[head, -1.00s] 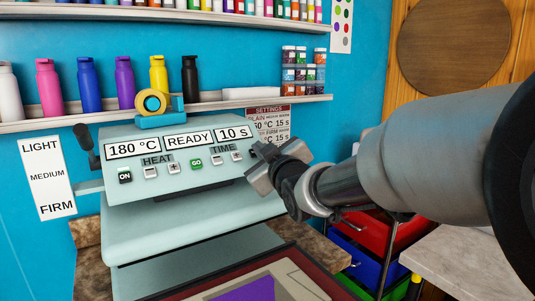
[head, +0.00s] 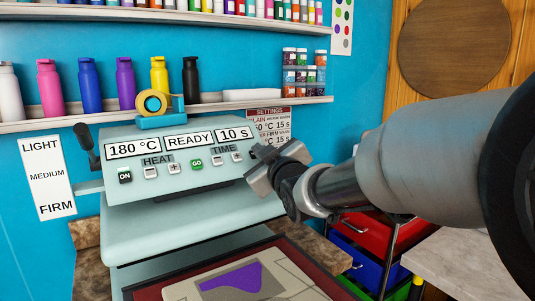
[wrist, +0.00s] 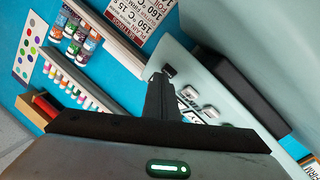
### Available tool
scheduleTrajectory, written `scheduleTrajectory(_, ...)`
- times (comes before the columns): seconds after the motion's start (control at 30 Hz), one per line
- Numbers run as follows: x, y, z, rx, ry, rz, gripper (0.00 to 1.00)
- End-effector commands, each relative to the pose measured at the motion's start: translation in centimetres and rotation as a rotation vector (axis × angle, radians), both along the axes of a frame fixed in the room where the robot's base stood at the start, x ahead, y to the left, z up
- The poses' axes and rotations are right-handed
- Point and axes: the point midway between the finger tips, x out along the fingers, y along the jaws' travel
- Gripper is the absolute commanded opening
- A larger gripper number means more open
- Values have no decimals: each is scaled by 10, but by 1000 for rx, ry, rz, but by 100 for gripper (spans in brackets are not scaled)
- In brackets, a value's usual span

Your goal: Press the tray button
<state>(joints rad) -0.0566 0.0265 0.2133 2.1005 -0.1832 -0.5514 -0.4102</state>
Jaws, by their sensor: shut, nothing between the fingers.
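The heat press control panel (head: 190,193) shows several small buttons, among them a green GO button (head: 197,164) and a dark ON button (head: 125,176). I cannot make out a button labelled for the tray. My gripper (head: 262,158) is shut and empty at the panel's right edge, to the right of the TIME buttons. In the wrist view its fingertip (wrist: 168,72) is at the panel's edge; contact cannot be told. The red-framed tray (head: 302,258), bearing a pad with a purple design (head: 232,279), lies below and in front of the press.
A yellow tape roll (head: 151,102) on a blue holder sits atop the press. A lever (head: 86,145) stands at its left. A shelf (head: 45,123) with bottles runs behind. Red and blue bins (head: 366,230) and a grey worktop (head: 462,258) are on the right.

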Motion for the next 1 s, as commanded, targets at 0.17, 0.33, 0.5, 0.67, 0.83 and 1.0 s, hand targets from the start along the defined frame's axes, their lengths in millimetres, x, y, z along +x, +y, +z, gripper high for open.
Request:
scheduleTrajectory(0.17,-4,-2,5,-1,0,0,0)
scheduleTrajectory(0.33,-9,-6,11,0,1,-1,0)
scheduleTrajectory(0.5,-11,-7,12,0,1,-1,0)
scheduleTrajectory(0.67,-10,-7,12,0,1,-1,0)
scheduleTrajectory(0.83,-16,-11,22,-1,-1,-1,0)
scheduleTrajectory(1.0,-26,-18,34,-1,-1,-1,0)
